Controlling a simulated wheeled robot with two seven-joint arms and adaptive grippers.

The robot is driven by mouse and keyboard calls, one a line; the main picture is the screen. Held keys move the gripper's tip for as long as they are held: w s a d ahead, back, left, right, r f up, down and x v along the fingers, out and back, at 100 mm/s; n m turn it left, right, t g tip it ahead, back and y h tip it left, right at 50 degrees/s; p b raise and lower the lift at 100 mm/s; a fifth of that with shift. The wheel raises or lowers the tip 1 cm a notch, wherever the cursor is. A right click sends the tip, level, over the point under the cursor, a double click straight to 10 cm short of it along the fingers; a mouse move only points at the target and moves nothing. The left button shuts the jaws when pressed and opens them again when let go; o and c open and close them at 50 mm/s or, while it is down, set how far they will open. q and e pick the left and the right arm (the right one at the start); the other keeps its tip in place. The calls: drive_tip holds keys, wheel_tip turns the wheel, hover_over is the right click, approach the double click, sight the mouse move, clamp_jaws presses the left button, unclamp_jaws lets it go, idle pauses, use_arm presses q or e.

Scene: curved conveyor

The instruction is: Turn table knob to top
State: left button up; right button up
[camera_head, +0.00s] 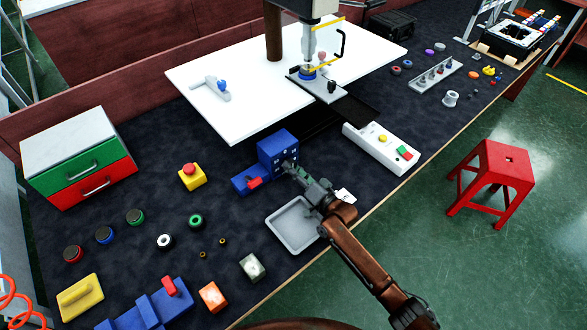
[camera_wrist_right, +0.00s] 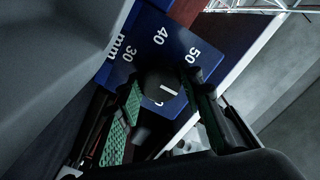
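The table knob (camera_wrist_right: 158,84) is a dark round knob with a short white line, on the face of a blue box with white numbers 30, 40 and 50 around it. In the head view the blue box (camera_head: 275,146) stands at the middle of the bench, and the knob is largely hidden by my gripper. My right gripper (camera_head: 292,168) reaches the box's face. Its green-padded fingers are apart, one on each side of the knob; I cannot tell whether they touch it. My left gripper is not in view.
A grey tray (camera_head: 292,228) lies close below my right gripper. A white button panel (camera_head: 383,150) is to the right. A white table (camera_head: 240,98) with a press stands behind.

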drive_tip(key=o, duration=0.4)
drive_tip(key=shift+r, duration=0.1)
wheel_tip(320, 180, up, 10)
idle(0.5)
idle(0.3)
